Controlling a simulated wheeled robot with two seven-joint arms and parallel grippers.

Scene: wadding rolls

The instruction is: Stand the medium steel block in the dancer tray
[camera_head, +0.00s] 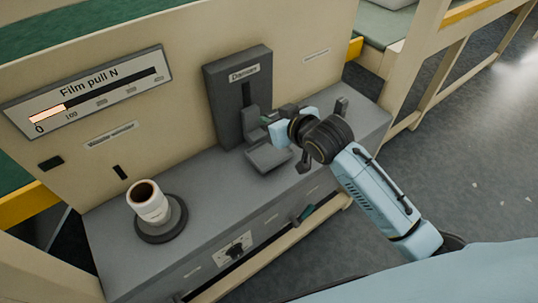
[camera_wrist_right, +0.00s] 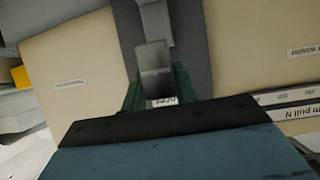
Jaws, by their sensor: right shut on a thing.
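The dancer tray (camera_head: 268,158) is a small grey plate low on the front of the dark upright panel marked Dancer (camera_head: 238,80). My right gripper (camera_head: 267,121) is beside the dancer's upright bracket, above the tray. In the right wrist view its green fingers (camera_wrist_right: 157,92) are shut on a grey steel block (camera_wrist_right: 154,62) with a white label, partly unreadable. I take this as the medium block; the head view mostly hides it behind the gripper. I cannot tell whether it touches the tray. My left gripper is not in view.
A white roll (camera_head: 150,205) stands on a dark round base at the left of the grey bench (camera_head: 205,200). A dark grey block (camera_head: 342,105) stands near the bench's right end. The Film pull gauge (camera_head: 88,92) is on the back panel, its bar low. The bench middle is clear.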

